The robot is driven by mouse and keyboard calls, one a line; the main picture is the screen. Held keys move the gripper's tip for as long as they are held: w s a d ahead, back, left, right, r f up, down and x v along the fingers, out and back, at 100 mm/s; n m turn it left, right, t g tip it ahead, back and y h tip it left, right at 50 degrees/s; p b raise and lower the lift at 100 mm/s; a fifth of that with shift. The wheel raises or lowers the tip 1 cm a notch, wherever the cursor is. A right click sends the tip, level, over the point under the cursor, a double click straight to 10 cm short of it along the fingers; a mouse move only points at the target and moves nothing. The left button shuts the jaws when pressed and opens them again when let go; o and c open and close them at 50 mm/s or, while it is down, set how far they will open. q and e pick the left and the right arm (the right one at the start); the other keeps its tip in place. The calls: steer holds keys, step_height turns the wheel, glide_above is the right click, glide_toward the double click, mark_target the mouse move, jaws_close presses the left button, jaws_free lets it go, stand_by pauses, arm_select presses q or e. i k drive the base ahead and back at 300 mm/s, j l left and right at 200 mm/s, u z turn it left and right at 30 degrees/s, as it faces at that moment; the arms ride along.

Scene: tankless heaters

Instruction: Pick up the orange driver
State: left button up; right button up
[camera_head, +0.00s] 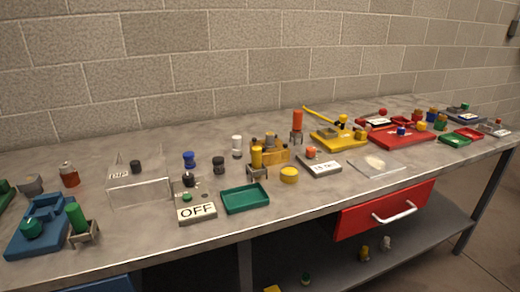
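An orange cylindrical handle (297,120), which looks like the orange driver, stands upright in a small metal stand (296,137) near the middle of the bench. Its lower part is hidden in the stand. Just to its right is a yellow base (338,140) with a yellow lever. Neither of my grippers is in the head view.
A long grey bench (300,200) carries it all. Similar stands hold a yellow handle (257,157) and a green handle (76,217). A green tray (245,199), an OFF sign (197,211) and a clear box (139,188) stand left. A red drawer (385,209) is below.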

mark_target(297, 115)
steer(key=l+u, duration=0.15)
steer(key=u, duration=0.2)
steer(key=l+u, duration=0.15)
steer(key=u, duration=0.25)
steer(key=l+u, duration=0.15)
steer(key=u, duration=0.2)
steer(key=l+u, duration=0.2)
steer(key=l, duration=0.15)
steer(key=k+l+u, duration=0.1)
steer(key=l+u, duration=0.15)
steer(key=l, duration=0.15)
steer(key=k+l+u, duration=0.1)
steer(key=l, duration=0.25)
steer(key=k+l, duration=0.15)
steer(key=l, duration=0.2)
steer(key=u, duration=0.05)
